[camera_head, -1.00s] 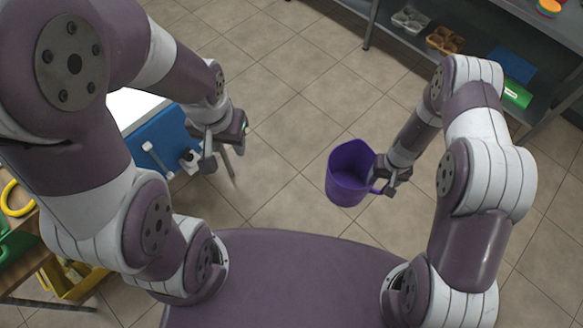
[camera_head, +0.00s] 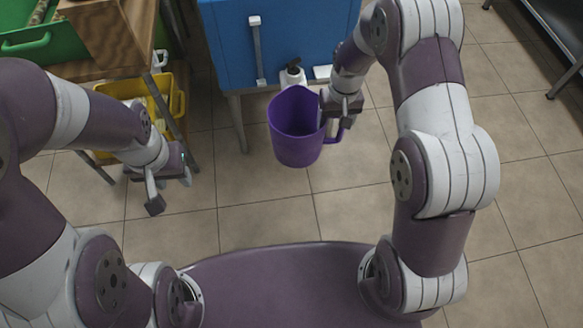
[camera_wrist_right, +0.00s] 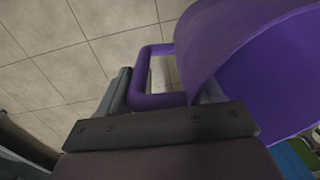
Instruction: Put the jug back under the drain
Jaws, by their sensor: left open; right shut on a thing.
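The purple jug (camera_head: 296,140) hangs upright in the air in the head view, its mouth facing up. My right gripper (camera_head: 343,112) is shut on its handle, at the jug's right side. In the right wrist view the jug's handle (camera_wrist_right: 146,75) passes between the fingers, and its wall (camera_wrist_right: 225,45) fills the upper right. My left gripper (camera_head: 168,190) is open and empty, left of the jug and apart from it. Behind the jug stands a blue press cabinet (camera_head: 290,45) with a white-and-black spout-like part (camera_head: 292,76) low on its front, partly hidden by the jug.
A wooden table (camera_head: 110,40) with a green crate (camera_head: 42,42) stands at the left. A yellow crate (camera_head: 150,95) sits below it. A dark piece of furniture (camera_head: 555,35) is at the far right. The tiled floor right of my right arm is clear.

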